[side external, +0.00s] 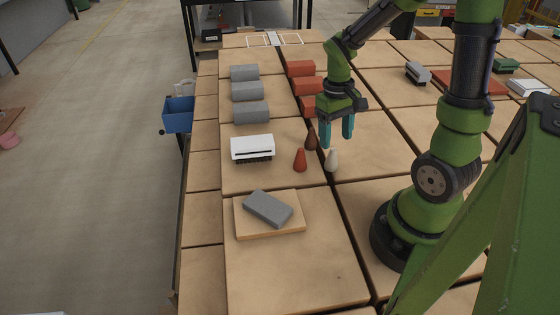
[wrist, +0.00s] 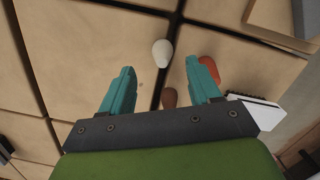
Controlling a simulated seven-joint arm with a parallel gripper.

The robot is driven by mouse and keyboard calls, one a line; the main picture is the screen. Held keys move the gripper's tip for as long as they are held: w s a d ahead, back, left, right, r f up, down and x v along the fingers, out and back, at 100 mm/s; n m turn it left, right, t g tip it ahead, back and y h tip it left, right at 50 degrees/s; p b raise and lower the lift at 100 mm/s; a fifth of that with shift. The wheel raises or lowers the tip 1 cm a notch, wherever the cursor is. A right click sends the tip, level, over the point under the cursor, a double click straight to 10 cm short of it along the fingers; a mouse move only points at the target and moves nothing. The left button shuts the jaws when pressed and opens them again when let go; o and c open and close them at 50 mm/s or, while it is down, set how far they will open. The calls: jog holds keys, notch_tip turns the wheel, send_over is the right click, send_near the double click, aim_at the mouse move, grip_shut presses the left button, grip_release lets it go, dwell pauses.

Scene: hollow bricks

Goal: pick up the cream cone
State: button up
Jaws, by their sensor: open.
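The cream cone (side external: 332,160) stands upright on the table, to the right of the red cone, in the side external view. In the wrist view the cream cone (wrist: 162,52) lies ahead of and between my two teal fingers, apart from both. My gripper (side external: 337,143) is open and empty, pointing down above and behind the cone; it also shows in the wrist view (wrist: 166,80). A red cone (side external: 300,160) and a brown cone (side external: 311,140) stand close by. In the wrist view the red cone (wrist: 210,68) is partly hidden by my right finger.
A white brush-like block (side external: 252,147) lies left of the cones. Grey bricks (side external: 250,91) and red bricks (side external: 301,68) stand in rows behind. A grey brick (side external: 268,208) rests on a wooden board (side external: 270,233) in front. The table right of the cream cone is clear.

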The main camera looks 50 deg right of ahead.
aim_at(333, 157)
jog(key=f, duration=0.7)
jog(key=shift+s+a+f, duration=0.15)
jog(key=shift+a+f, duration=0.05)
